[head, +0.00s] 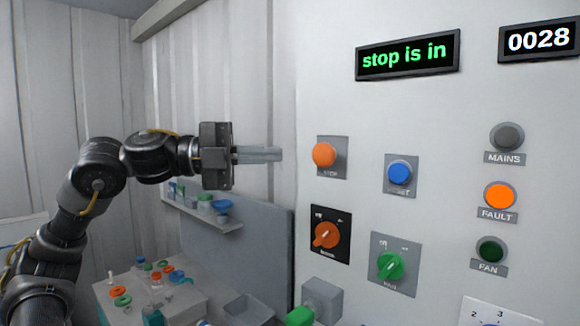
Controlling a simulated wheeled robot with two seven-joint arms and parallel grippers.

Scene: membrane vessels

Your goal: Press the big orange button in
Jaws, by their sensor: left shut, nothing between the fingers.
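In the picture the fingertips are a short gap left of the cap. How far the cap stands out from its plate is hard to tell. My right gripper is not in view.
A shelf (205,212) and cluttered table (190,298) lie below my arm.

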